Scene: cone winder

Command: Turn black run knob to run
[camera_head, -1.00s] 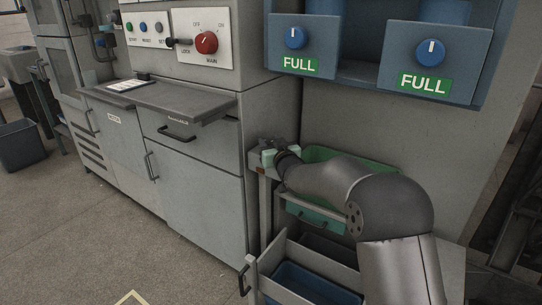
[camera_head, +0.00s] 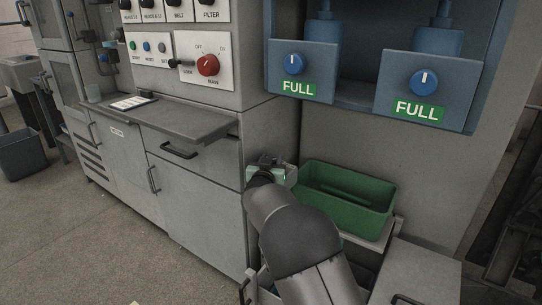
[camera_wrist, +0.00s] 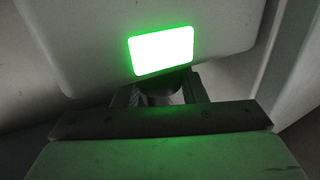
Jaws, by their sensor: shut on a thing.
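My gripper (camera_head: 268,161) is at the end of my arm, by the grey cabinet's right front corner and left of the green bin. In the wrist view its dark jaws (camera_wrist: 165,95) are shut around a dark rounded thing (camera_wrist: 163,92), partly hidden. Just above it is a pale casing with a bright green lit rectangle (camera_wrist: 163,50). I cannot tell whether the held thing is the run knob. No knob with a readable run label shows in the head view. A small black selector (camera_head: 179,63) sits left of the red main knob (camera_head: 208,65).
The green bin (camera_head: 347,191) stands right of my gripper. A grey shelf (camera_head: 185,121) juts from the cabinet at left. Two blue knobs (camera_head: 293,64) (camera_head: 424,82) marked FULL are on the blue unit above. The floor (camera_head: 60,235) at left is clear.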

